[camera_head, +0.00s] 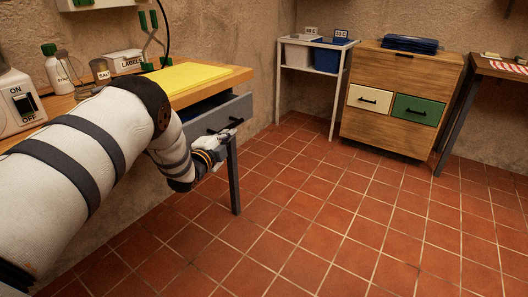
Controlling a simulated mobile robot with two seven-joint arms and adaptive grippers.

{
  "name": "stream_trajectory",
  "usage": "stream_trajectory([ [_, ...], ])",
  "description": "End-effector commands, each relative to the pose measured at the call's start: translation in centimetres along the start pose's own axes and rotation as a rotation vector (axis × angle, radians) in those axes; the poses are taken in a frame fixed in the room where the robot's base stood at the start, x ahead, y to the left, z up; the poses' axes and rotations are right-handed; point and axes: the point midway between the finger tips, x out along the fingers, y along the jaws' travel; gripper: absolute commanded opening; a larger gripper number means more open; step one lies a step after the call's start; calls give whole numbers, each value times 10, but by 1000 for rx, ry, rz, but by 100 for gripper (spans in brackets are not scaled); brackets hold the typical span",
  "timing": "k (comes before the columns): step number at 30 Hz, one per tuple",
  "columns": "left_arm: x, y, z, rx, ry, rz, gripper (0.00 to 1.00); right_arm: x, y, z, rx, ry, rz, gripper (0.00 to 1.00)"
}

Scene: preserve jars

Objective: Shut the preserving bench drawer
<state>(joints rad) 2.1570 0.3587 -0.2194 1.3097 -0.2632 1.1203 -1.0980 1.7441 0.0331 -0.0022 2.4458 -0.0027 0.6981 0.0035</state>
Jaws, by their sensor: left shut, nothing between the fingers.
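The preserving bench (222,82) has a wooden top and dark legs, at the left of the head view. Its grey-blue drawer (235,110) stands partly pulled out, with a dark gap showing behind its front. A dark handle is on the drawer front. My left gripper (232,135) is shut and empty at the lower part of the drawer front, close to the handle. I cannot tell whether it touches the drawer. My left arm hides much of the bench's front edge. My right gripper is not in view.
On the bench are a yellow mat (190,77), a salt jar (101,72), a labels box (124,61) and an on/off switch box (18,102). A shelf (342,46) and a wooden cabinet (402,73) stand at the back. The tiled floor on the right is clear.

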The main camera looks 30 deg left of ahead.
Motion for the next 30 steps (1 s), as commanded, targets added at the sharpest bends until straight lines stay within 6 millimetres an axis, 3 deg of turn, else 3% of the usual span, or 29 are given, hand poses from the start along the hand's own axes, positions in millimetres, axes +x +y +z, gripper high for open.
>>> stream_trajectory([
  [6, 11, -3, 48, 3, -4, 6, 0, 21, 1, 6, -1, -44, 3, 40],
  [13, 19, -12, 78, 1, -2, 5, 0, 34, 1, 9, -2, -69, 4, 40],
  [19, 22, -18, 90, 0, -1, 2, 0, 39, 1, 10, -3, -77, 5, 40],
  [30, 24, -22, 84, -1, 1, 0, 0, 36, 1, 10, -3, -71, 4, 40],
])
